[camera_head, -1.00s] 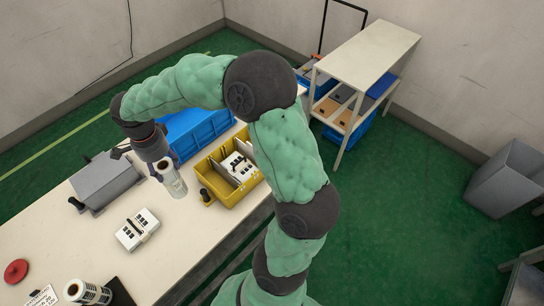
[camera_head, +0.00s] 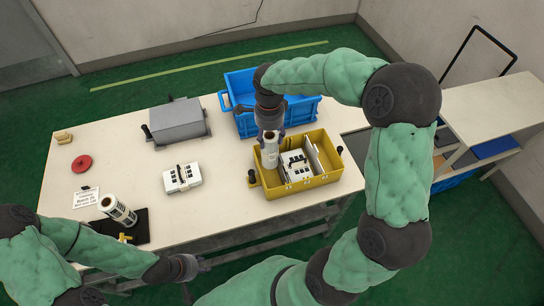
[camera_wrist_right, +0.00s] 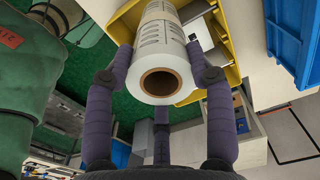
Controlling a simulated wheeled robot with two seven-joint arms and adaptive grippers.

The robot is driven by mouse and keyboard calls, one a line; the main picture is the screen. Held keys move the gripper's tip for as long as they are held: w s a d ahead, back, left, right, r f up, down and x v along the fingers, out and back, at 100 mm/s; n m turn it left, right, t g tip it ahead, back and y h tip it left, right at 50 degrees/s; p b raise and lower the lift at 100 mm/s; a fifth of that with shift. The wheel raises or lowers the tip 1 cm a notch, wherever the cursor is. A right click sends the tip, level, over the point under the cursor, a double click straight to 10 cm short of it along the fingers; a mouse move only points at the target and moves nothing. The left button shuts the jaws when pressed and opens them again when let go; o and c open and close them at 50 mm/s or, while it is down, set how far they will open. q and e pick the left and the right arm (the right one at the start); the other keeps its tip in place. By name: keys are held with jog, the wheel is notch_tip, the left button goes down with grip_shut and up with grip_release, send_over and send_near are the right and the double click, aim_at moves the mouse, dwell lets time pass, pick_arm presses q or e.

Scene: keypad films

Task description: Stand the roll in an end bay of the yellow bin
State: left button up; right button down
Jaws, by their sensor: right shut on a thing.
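The yellow bin (camera_head: 318,182) stands near the table's right end; dividers part it and white keypad pieces (camera_head: 295,162) sit in its middle. The right gripper (camera_head: 270,132) is shut on a white printed roll (camera_head: 271,152), upright at the bin's left end bay. The roll's lower end is inside the bin's outline; I cannot tell whether it touches the floor. In the right wrist view the fingers (camera_wrist_right: 160,75) surround the roll (camera_wrist_right: 162,40), its brown core facing the camera, with the yellow bin (camera_wrist_right: 225,70) beyond. My left gripper (camera_head: 190,266) is empty at the table's front edge.
A blue crate (camera_head: 242,88) stands behind the bin. A grey box (camera_head: 177,121), a white keypad block (camera_head: 181,178) and a red disc (camera_head: 82,163) lie to the left. The table's front middle is clear.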

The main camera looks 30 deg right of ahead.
notch_tip(320, 180, down, 10)
jog(key=b, duration=0.2)
jog(key=shift+f, duration=0.25)
jog(key=shift+c, duration=2.2)
grip_release()
notch_tip(320, 180, up, 12)
jog(key=p, duration=0.2)
jog(key=shift+p, duration=0.4)
